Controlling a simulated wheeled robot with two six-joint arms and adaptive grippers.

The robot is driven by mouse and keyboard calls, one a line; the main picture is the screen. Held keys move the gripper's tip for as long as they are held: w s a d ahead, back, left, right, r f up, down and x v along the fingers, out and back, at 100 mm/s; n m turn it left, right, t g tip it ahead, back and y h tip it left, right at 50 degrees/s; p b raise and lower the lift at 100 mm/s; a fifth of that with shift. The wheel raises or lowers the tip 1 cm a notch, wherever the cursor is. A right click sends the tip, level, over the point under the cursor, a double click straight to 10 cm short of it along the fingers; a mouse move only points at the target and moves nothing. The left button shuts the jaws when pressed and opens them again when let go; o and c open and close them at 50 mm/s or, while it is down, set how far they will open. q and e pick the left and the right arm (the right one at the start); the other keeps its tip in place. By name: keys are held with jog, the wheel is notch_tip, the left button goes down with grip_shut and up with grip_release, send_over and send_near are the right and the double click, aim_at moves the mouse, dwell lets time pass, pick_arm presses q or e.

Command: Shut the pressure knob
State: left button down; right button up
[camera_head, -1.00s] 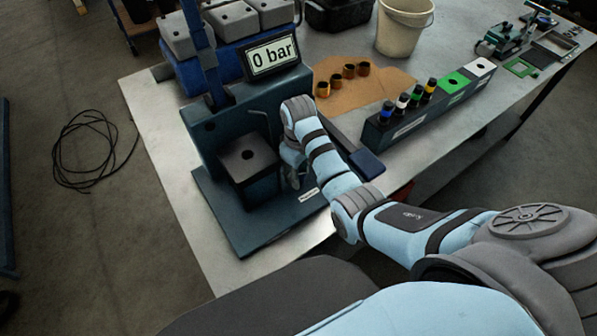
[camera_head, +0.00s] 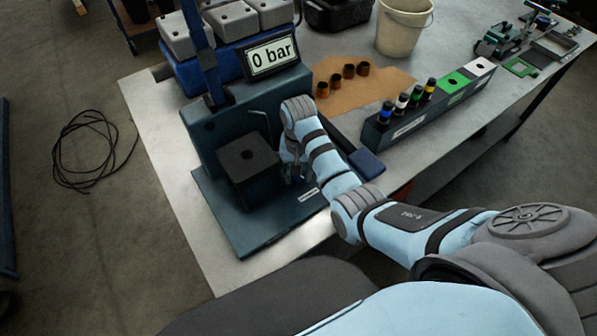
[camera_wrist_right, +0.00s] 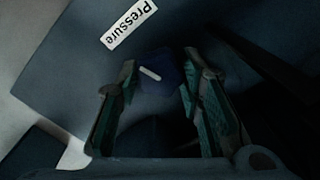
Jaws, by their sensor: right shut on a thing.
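The pressure knob (camera_wrist_right: 158,76) is a dark blue knob with a white line on its top, seen in the right wrist view beside the "Pressure" label (camera_wrist_right: 129,24). The line slants in that view. My right gripper (camera_wrist_right: 161,70) points down at the base plate and has one finger on each side of the knob, shut on it. In the head view the right gripper (camera_head: 293,170) is partly hidden by its own wrist, and the knob cannot be made out. My left gripper is not in view.
A dark block (camera_head: 248,157) with a hole stands just left of the right gripper. A lever with a dark blue handle (camera_head: 366,162) lies close on its right. A rack (camera_head: 385,131) with several coloured parts stands farther right.

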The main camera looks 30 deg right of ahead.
jog(key=shift+m, duration=1.7)
jog(key=o, duration=1.2)
jog(key=shift+r, duration=0.1)
jog(key=shift+c, duration=0.2)
jog(key=shift+a, duration=0.1)
